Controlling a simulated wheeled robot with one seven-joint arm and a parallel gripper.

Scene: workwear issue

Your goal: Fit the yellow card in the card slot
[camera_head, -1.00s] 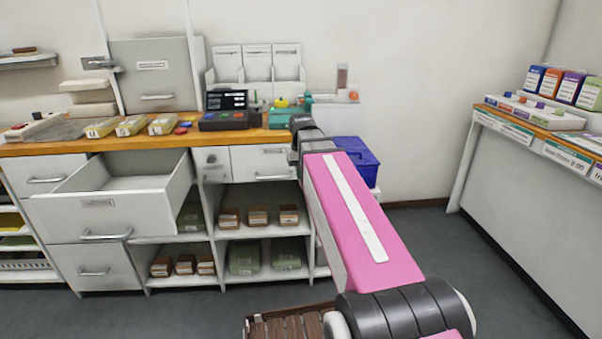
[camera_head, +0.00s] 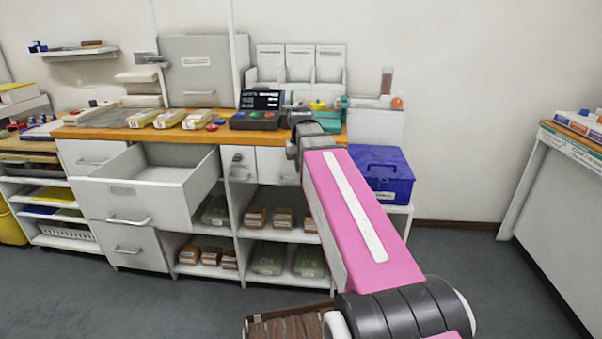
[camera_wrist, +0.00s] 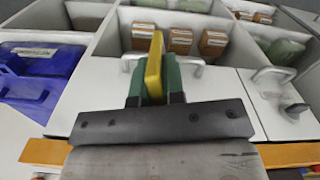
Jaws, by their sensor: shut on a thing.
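In the wrist view, my gripper (camera_wrist: 153,84) has green fingers shut on a yellow card (camera_wrist: 154,64). The card is held edge-on to the camera and stands out past the fingertips. In the wrist view, the card and fingers appear over the counter's front drawers and shelves, with no contact visible. In the head view, my arm hides the gripper and card. A dark terminal with coloured buttons (camera_head: 256,117) stands on the counter, left of my wrist. I cannot make out the card slot for sure in either view.
The wooden counter (camera_head: 100,133) has an open, empty drawer (camera_head: 150,176) jutting out at left. Teal equipment (camera_head: 327,121) sits on the counter beside my wrist. A blue box (camera_head: 382,174) stands right of the counter. Open floor (camera_head: 455,260) lies at right.

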